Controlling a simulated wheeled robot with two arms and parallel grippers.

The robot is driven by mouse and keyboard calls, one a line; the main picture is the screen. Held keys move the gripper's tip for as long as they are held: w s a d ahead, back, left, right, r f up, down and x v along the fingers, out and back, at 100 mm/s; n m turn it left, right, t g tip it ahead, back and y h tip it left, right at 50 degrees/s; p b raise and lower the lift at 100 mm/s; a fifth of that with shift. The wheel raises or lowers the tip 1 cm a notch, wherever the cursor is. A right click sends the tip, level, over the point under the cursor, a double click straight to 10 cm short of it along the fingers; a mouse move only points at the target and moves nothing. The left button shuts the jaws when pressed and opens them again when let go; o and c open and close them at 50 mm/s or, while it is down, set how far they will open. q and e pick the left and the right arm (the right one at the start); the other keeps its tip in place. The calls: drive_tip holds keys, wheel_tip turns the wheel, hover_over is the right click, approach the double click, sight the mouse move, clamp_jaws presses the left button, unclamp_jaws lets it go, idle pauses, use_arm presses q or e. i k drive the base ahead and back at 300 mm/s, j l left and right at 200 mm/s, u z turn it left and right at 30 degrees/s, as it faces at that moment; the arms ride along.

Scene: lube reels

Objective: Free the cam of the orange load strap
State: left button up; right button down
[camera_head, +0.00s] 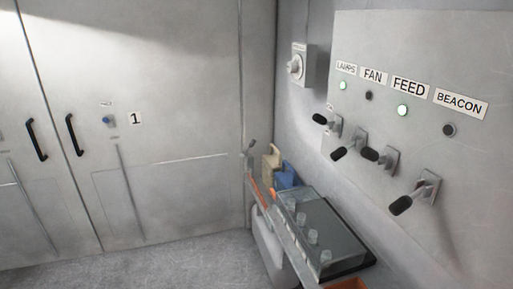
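A thin orange-red band (258,190), which may be the orange load strap, shows low at the right end of the grey wall, beside the shelf. It is small and partly hidden by the things around it. A small grey upright part (250,148) stands just above it; I cannot tell whether this is the cam. Neither of my grippers is in view.
A clear-lidded case (322,232) with several cups, a blue container (286,177) and a beige container (271,160) line the right wall. Above are several black-handled levers (401,204) and a knob box (297,66). Grey doors (170,90) stand left; the floor (170,262) before them is clear.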

sight(252, 142)
drive_tip(key=i+j, duration=0.5)
drive_tip(key=i, duration=0.2)
drive_tip(key=i+j+z, duration=0.1)
drive_tip(key=i+j, duration=0.4)
drive_tip(key=i, duration=0.2)
drive_tip(key=i+j, duration=0.55)
drive_tip(key=i, duration=0.15)
drive_tip(key=i+l+z, duration=0.05)
